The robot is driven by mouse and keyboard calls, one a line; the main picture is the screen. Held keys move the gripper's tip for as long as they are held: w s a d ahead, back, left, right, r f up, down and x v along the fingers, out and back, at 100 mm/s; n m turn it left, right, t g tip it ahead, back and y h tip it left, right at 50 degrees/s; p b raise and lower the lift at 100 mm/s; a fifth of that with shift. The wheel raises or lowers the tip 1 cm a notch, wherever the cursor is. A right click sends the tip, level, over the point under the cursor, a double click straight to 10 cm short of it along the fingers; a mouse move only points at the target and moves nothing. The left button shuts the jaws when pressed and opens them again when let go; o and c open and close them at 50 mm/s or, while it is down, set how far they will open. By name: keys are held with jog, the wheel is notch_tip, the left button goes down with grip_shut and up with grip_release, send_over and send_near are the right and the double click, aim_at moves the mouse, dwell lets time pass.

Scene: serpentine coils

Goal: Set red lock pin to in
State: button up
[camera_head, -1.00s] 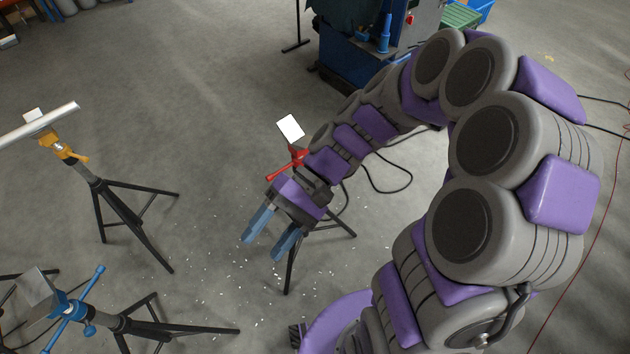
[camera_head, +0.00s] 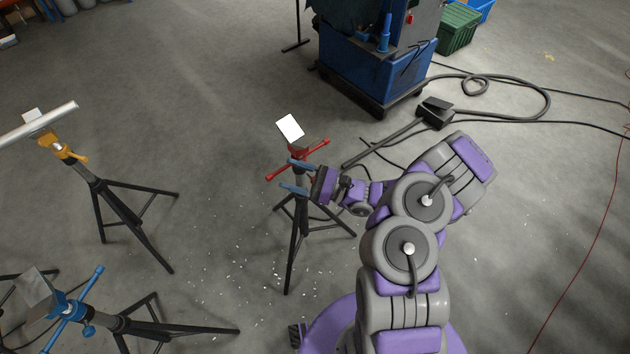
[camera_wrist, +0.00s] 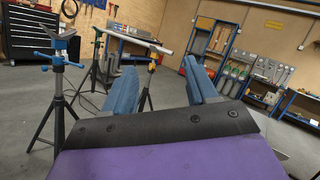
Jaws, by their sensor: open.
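The red-headed stand (camera_head: 290,230) stands on a black tripod near the middle of the head view, with a white plate (camera_head: 290,126) on top. A red bar (camera_head: 315,148) crosses its head. I cannot make out the lock pin as a separate part. My gripper (camera_head: 285,174) is open, its blue fingers pointing left at the stand, one above the other, just below the red head. Whether they touch the stand or pass in front of it is unclear.
An orange-headed stand (camera_head: 60,148) carrying a pipe (camera_head: 40,122) and a blue-headed stand (camera_head: 70,308) are at the left. A blue machine cart (camera_head: 360,65) stands behind, with a hose (camera_head: 530,110) on the floor to its right. Floor between the stands is open.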

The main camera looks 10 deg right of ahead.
jog(key=d+f+m+t+h, duration=0.55)
jog(key=d+f, duration=0.25)
jog(key=f, duration=0.3)
jog(key=m+t+h, duration=0.2)
jog(key=m+h, duration=0.3)
jog(key=h, duration=0.1)
send_near(312, 179)
jog(key=b+x, duration=0.2)
jog(key=x, duration=0.1)
jog(key=b+x, duration=0.1)
jog(key=x, duration=0.2)
jog(key=f+b+x, duration=0.1)
jog(key=b+x, duration=0.1)
jog(key=x, duration=0.1)
jog(key=shift+w+d+f+b, duration=0.1)
jog(key=shift+w+d+b, duration=0.1)
jog(key=shift+w+b, duration=0.15)
grip_shut()
